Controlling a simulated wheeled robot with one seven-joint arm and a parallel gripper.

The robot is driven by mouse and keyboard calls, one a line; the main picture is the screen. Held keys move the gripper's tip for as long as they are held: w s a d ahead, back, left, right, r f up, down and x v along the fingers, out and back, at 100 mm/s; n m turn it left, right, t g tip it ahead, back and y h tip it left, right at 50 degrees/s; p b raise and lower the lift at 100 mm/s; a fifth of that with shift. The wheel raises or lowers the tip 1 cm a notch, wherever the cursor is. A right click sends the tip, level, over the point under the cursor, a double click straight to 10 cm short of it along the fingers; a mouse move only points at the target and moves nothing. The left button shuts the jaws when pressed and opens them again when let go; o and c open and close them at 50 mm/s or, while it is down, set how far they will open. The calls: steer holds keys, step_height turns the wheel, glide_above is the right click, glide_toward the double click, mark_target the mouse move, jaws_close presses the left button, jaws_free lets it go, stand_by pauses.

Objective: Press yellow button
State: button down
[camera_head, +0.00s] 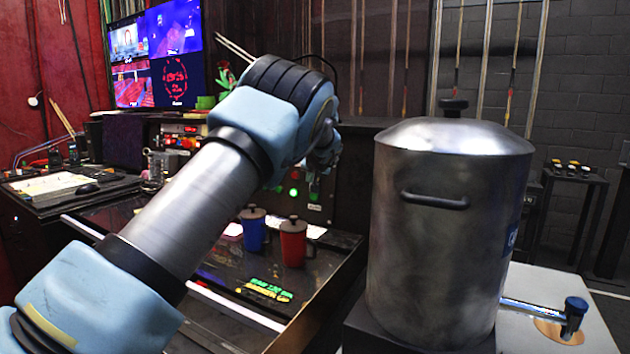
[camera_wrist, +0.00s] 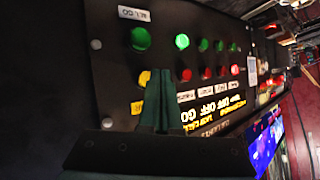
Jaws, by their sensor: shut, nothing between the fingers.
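The yellow button (camera_wrist: 145,77) shows in the wrist view on a dark control panel (camera_wrist: 112,75), beside the tips of my gripper (camera_wrist: 168,72) and partly covered by it. My gripper's dark fingers are together and point at the panel. I cannot tell whether a fingertip touches the button. In the head view the panel (camera_head: 315,208) stands behind my arm, with a lit green button (camera_head: 294,191) on it. The yellow button cannot be made out there.
Around it on the panel are a large green button (camera_wrist: 140,39), small green buttons and red buttons (camera_wrist: 185,75). A large metal canister (camera_head: 440,240) stands right of my arm. Blue (camera_head: 252,232) and red (camera_head: 293,243) mugs stand on the desk below.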

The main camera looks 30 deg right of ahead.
steer(key=shift+d, duration=0.1)
steer(key=shift+w+d, duration=0.2)
steer(key=shift+d, duration=0.05)
steer(key=shift+w+d+f, duration=0.1)
steer(key=shift+w+d, duration=0.1)
steer(key=shift+d, duration=0.15)
stand_by(0.8)
steer(key=shift+a, duration=0.1)
stand_by(0.3)
steer(key=shift+s+a+b, duration=0.4)
steer(key=shift+a+b, duration=0.2)
steer(key=shift+b, duration=0.2)
steer(key=shift+s+a+r+b, duration=0.15)
steer(key=shift+s+a+b, duration=0.25)
steer(key=shift+a+b, duration=0.4)
steer(key=shift+s+a+r+b, duration=0.2)
steer(key=shift+s+a+b, duration=0.2)
steer(key=shift+a+b, duration=0.4)
steer(key=shift+s+a+r+b, duration=0.15)
steer(key=shift+s+a+b, duration=0.35)
steer(key=shift+b, duration=0.45)
steer(key=shift+w+a, duration=0.1)
